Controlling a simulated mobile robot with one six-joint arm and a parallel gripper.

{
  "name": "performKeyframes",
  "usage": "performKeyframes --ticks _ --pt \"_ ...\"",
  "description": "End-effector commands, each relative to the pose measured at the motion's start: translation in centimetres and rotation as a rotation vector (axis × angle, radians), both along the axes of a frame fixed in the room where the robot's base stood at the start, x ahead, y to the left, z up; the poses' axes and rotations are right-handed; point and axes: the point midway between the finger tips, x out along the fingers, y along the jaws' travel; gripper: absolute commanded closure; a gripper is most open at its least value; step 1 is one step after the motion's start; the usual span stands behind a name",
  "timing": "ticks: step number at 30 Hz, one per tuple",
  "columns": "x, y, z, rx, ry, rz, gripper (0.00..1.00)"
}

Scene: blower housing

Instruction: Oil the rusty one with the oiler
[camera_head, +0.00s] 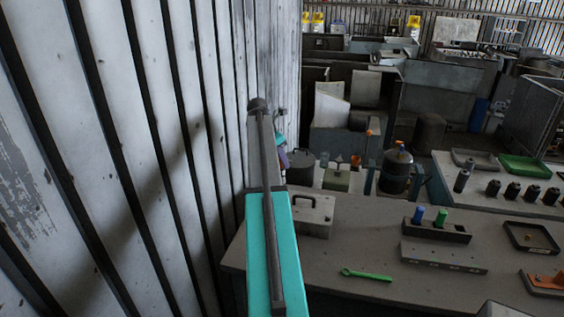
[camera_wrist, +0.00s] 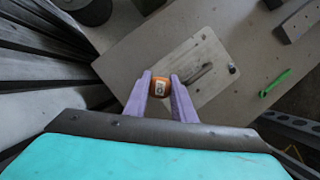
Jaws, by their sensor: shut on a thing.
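In the wrist view the two purple fingers of my gripper (camera_wrist: 160,88) are shut on a small orange thing (camera_wrist: 161,85) with a pale label; I cannot tell for sure that it is the oiler. It is held above the bench and a grey case. In the head view my gripper (camera_head: 282,155) is mostly hidden behind my arm, near the wall, and the held thing is not visible.
A grey case (camera_head: 315,216) with a handle, a green wrench (camera_head: 366,275) and a block with blue and green cylinders (camera_head: 433,233) stand on the bench (camera_head: 340,255). The ribbed wall (camera_head: 150,120) is close on the left. Drums and several dark bottles stand beyond.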

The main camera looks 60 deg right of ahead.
Motion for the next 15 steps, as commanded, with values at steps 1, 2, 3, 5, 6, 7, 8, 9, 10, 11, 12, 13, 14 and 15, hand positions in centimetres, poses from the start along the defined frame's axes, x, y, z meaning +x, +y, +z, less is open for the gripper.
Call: performKeyframes --ticks 1,2,3,5,6,7,8,9,10,11,12,13,14,15 --pt "0.0 0.0 0.5 0.0 0.0 0.0 1.0" --pt "0.0 0.0 0.7 0.0 0.0 0.0 1.0" --pt "0.0 0.0 0.9 0.0 0.0 0.0 1.0" --pt "0.0 0.0 1.2 0.0 0.0 0.0 1.0" --pt "0.0 0.0 1.4 0.0 0.0 0.0 1.0" --pt "0.0 0.0 1.5 0.0 0.0 0.0 1.0" --pt "0.0 0.0 1.7 0.0 0.0 0.0 1.0" --pt "0.0 0.0 1.9 0.0 0.0 0.0 1.0" --pt "0.0 0.0 2.0 0.0 0.0 0.0 1.0" --pt "0.0 0.0 2.2 0.0 0.0 0.0 1.0" --pt "0.0 0.0 2.4 0.0 0.0 0.0 1.0" --pt "0.0 0.0 2.6 0.0 0.0 0.0 1.0" --pt "0.0 0.0 2.7 0.0 0.0 0.0 1.0" --pt "0.0 0.0 2.9 0.0 0.0 0.0 1.0"
